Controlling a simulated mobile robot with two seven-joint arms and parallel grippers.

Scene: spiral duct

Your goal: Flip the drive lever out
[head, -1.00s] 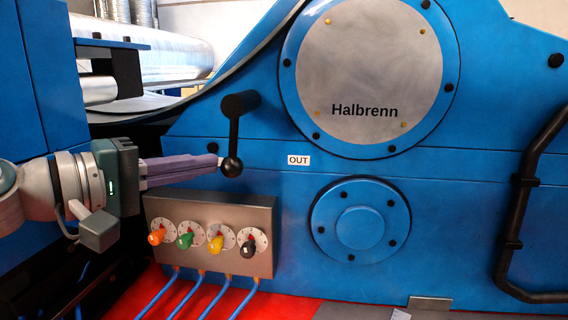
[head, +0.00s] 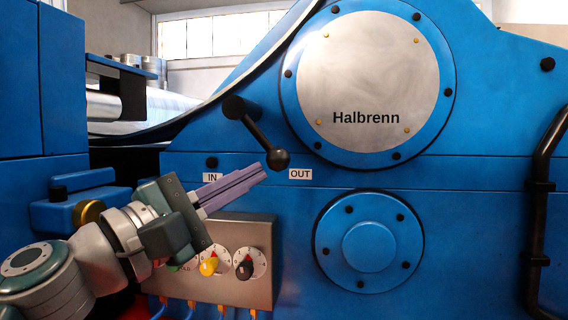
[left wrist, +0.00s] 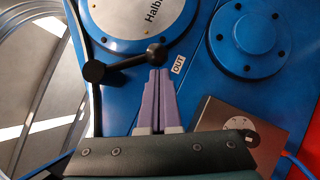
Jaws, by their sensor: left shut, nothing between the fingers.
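The black drive lever (head: 256,132) is on the blue machine face, its pivot hub at upper left and its ball knob at lower right, close to the OUT label (head: 300,174). The IN label (head: 212,177) is to the left, partly beside my arm. My left gripper (head: 262,172) is shut and empty, its purple fingertips at the left side of the knob, touching or almost touching it. In the left wrist view the lever (left wrist: 128,62) crosses above the fingertips, with the knob just beyond them. My right gripper is not in view.
A grey control box (head: 262,290) with coloured knobs sits below my left gripper, partly hidden by it. A round blue flange (head: 369,247) is at right, and a black pipe handle (head: 540,200) stands at the far right. The machine face between is clear.

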